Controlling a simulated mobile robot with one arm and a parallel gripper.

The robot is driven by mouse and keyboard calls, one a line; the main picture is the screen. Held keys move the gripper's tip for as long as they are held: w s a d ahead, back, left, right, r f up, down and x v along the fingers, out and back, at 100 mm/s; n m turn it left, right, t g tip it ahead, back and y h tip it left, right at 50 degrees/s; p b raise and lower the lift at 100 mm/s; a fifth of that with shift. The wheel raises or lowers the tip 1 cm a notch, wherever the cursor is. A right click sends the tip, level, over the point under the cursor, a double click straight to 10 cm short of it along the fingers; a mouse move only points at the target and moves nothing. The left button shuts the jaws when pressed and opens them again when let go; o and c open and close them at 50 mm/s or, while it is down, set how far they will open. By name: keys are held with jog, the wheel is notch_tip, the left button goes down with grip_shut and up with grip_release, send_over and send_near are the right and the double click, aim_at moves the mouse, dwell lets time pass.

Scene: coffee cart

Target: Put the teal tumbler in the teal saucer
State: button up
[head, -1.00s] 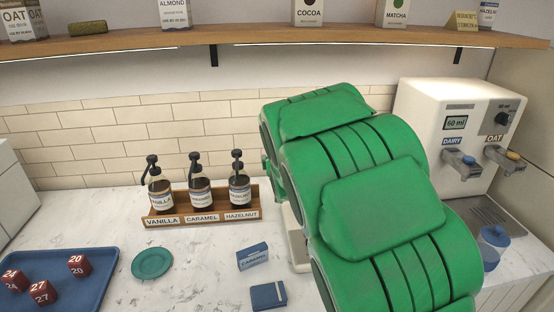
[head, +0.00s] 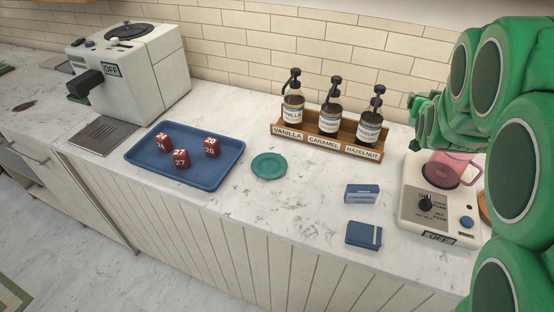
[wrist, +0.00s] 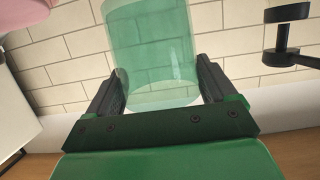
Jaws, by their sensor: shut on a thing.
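The teal tumbler (wrist: 150,45) is see-through green and sits between the two dark fingers of my gripper (wrist: 161,70) in the wrist view. My gripper is shut on it and holds it up, with the tiled wall behind. In the head view my green gripper (head: 425,118) is at the right, by the hazelnut bottle and above the frother; the tumbler is mostly hidden there. The teal saucer (head: 269,166) lies flat and empty on the marble counter, right of the blue tray and apart from my gripper.
A syrup rack (head: 325,143) with three pump bottles stands behind the saucer. A small blue box (head: 361,194) and a blue notebook (head: 363,234) lie right of the saucer. A pink pitcher (head: 450,170) stands on the frother (head: 415,205).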

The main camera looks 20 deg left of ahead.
jog(key=a+r+n+y, duration=0.2)
jog(key=a+r, duration=0.2)
jog(key=r, duration=0.5)
jog(key=shift+s+a+r+n+g+y, duration=0.8)
jog(key=shift+s+a+r+n+y, duration=0.8)
jog(key=shift+a, duration=1.85)
jog(key=shift+s+a+r+n+g+y, duration=0.75)
jog(key=shift+a+n+y, duration=0.9)
jog(key=shift+a, duration=1.75)
jog(key=s+a+f+n+g+y, duration=0.4)
jog(key=s+a+n+g+y, duration=0.15)
jog(key=s+a, duration=0.55)
jog(key=s+a+f+n+g, duration=0.1)
jog(key=s+f+n+g, duration=0.15)
jog(key=s, duration=0.45)
jog(key=s+a+f+n+g, duration=0.1)
jog(key=s+f+n+g, duration=0.1)
jog(key=s+f+g, duration=0.3)
jog(key=shift+t+y, duration=0.3)
jog(key=shift+t, duration=0.15)
jog(key=shift+w+a+f, duration=1.35)
jog(key=shift+w+f, duration=0.3)
jog(key=shift+f, duration=1.1)
jog(key=shift+w+a+f, duration=1.3)
jog(key=shift+w+f, duration=0.3)
jog(key=shift+f, duration=1.1)
jog(key=shift+w+a+f, duration=1.35)
jog(key=shift+w+f, duration=0.3)
jog(key=shift+f, duration=1.1)
